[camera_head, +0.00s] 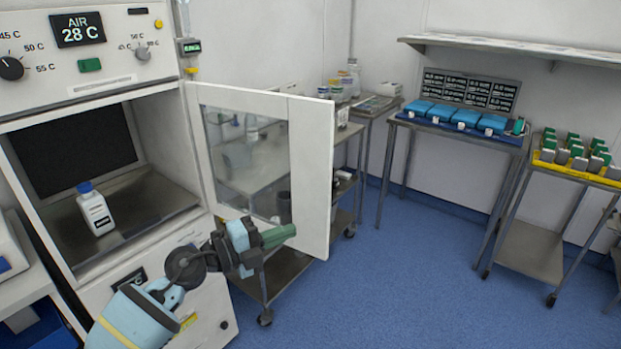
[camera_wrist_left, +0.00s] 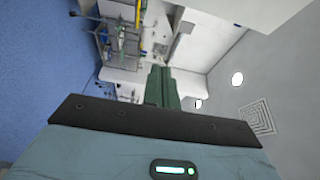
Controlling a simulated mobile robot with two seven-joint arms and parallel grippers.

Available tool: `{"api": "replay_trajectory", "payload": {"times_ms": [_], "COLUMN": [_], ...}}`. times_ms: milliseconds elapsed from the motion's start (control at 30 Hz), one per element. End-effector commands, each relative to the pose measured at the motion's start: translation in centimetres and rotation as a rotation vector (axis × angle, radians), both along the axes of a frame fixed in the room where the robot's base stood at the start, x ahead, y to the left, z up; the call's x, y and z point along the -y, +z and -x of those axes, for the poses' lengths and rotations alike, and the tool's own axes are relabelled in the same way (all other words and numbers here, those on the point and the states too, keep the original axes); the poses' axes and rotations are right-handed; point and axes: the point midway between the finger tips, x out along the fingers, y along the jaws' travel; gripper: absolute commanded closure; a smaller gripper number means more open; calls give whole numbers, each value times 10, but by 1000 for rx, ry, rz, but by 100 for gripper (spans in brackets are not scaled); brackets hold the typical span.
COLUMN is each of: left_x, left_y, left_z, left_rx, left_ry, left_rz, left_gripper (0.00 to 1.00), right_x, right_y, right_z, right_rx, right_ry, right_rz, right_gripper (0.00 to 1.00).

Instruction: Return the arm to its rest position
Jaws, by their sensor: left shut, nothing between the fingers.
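My left arm comes in from the bottom left in the head view. Its gripper (camera_head: 290,232) has green fingers that point right, in front of the lower part of the open cabinet door (camera_head: 311,180). The fingers are closed together with nothing between them. In the left wrist view the shut green fingers (camera_wrist_left: 162,78) stand up in the middle, with the room behind them. I cannot tell whether the gripper touches the door. My right gripper is not in view.
A warming cabinet (camera_head: 100,87) reading 28 C stands open at left, with a blue-capped white bottle (camera_head: 95,209) inside. A cart (camera_head: 262,279) stands behind the door. Tables with blue items (camera_head: 455,116) and a yellow rack (camera_head: 575,173) stand right. Blue floor (camera_head: 400,290) is clear in the middle.

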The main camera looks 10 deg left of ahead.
Motion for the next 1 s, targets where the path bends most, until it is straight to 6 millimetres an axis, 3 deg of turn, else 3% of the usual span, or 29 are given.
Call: {"api": "replay_trajectory", "payload": {"times_ms": [267,567,767,1000], "left_x": [2,-29,-56,-79], "left_y": [-43,-128,-199,-281], "left_z": [39,107,173,284], "left_rx": [-144,-461,-724,-1081], "left_ry": [75,355,601,912], "left_rz": [268,650,826,952], "left_gripper": [100,100,100,100], "right_x": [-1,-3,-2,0], "right_y": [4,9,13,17], "right_z": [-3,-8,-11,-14], "right_rx": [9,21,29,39], "right_ry": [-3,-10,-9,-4], "right_rz": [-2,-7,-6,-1], "right_gripper": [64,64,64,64]}}
